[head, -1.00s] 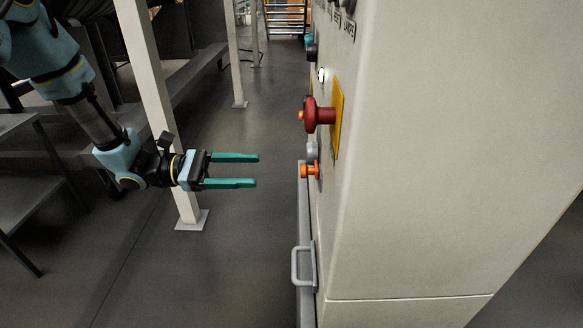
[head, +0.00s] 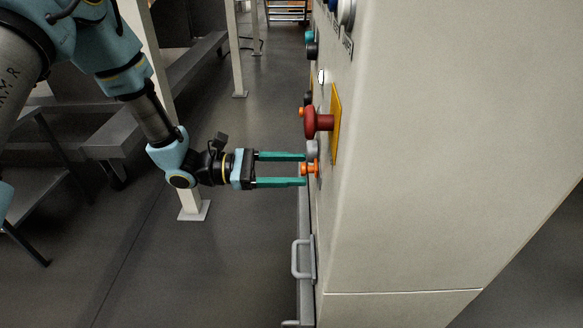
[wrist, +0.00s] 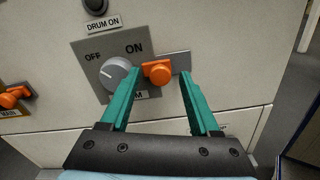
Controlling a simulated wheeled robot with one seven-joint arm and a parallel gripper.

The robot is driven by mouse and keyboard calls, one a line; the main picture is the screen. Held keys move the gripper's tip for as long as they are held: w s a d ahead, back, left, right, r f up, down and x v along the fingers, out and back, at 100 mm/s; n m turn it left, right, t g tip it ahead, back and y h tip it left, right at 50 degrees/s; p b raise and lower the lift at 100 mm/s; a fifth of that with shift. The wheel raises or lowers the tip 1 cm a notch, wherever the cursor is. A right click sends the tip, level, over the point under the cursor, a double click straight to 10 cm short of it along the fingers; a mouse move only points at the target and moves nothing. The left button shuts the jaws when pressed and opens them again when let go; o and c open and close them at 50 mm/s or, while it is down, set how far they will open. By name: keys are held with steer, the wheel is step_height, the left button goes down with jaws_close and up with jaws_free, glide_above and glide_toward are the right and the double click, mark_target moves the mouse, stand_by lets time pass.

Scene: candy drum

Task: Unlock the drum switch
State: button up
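The drum switch is a round grey knob (wrist: 118,74) on a dark grey plate marked OFF and ON, on the cabinet face in the wrist view. The plate's lower label is partly hidden by my left finger. An orange lock-like piece (wrist: 159,72) sits just right of the knob; in the head view it also shows (head: 312,169) on the cabinet's left-facing side. My gripper (head: 304,169) is open, its green fingers pointing at the panel. In the wrist view the orange piece lies between the fingertips (wrist: 151,78). I cannot tell whether either finger touches it.
A red knob (head: 319,123) on a yellow plate (head: 336,125) stands out from the same panel. A dark button (wrist: 96,5) is above the DRUM ON label. A metal handle (head: 296,260) projects lower down. Open floor (head: 250,260) lies left of the cabinet (head: 440,130).

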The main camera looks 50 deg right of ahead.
jaws_close()
stand_by(1.2)
